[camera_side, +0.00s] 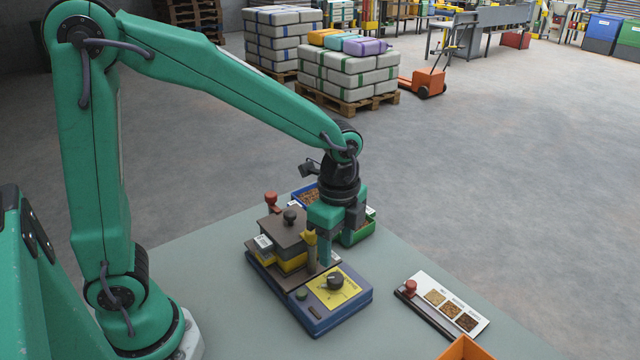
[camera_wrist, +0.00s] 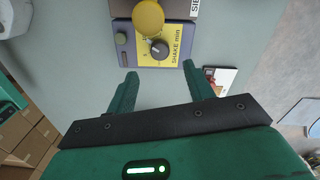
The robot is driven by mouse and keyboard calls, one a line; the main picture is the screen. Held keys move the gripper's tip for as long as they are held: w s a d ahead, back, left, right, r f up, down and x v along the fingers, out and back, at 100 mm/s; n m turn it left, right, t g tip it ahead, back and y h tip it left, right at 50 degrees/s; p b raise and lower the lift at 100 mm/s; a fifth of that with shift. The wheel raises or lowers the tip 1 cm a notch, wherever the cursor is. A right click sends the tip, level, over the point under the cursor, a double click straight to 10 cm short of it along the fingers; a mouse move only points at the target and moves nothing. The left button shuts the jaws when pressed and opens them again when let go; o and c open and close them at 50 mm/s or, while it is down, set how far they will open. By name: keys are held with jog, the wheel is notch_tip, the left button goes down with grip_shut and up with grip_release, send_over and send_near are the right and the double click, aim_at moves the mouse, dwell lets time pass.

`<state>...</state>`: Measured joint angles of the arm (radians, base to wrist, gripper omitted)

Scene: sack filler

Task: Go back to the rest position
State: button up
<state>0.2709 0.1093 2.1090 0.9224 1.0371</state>
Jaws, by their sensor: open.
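My gripper (camera_side: 325,250) points down over the blue-based machine (camera_side: 318,322) on the grey-green table. In the wrist view my gripper (camera_wrist: 160,72) shows its two green fingers spread, with nothing between them. The machine has a yellow panel (camera_side: 345,297) with a black dial (camera_side: 335,281); the wrist view shows the dial (camera_wrist: 158,49) just beyond the fingertips and reads "SHAKE min". A round yellow knob (camera_wrist: 148,17) lies beyond the dial. In the side view the fingers hide part of the machine; whether they touch it I cannot tell.
A blue bin (camera_side: 303,197) and a green bin (camera_side: 358,232) with contents stand behind the machine. A sample card (camera_side: 462,302) with a red-knobbed stamp (camera_side: 410,287) lies right. An orange container (camera_side: 466,349) is at the front edge. Sacks (camera_side: 350,75) stack on pallets beyond.

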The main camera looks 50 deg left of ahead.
jog(key=s+a+r+n+t, duration=0.5)
jog(key=s+a+r+n, duration=0.4)
jog(key=n, duration=0.6)
jog(key=shift+s+a+r+t, duration=0.3)
jog(key=shift+s+r, duration=0.55)
jog(key=shift+s, duration=0.55)
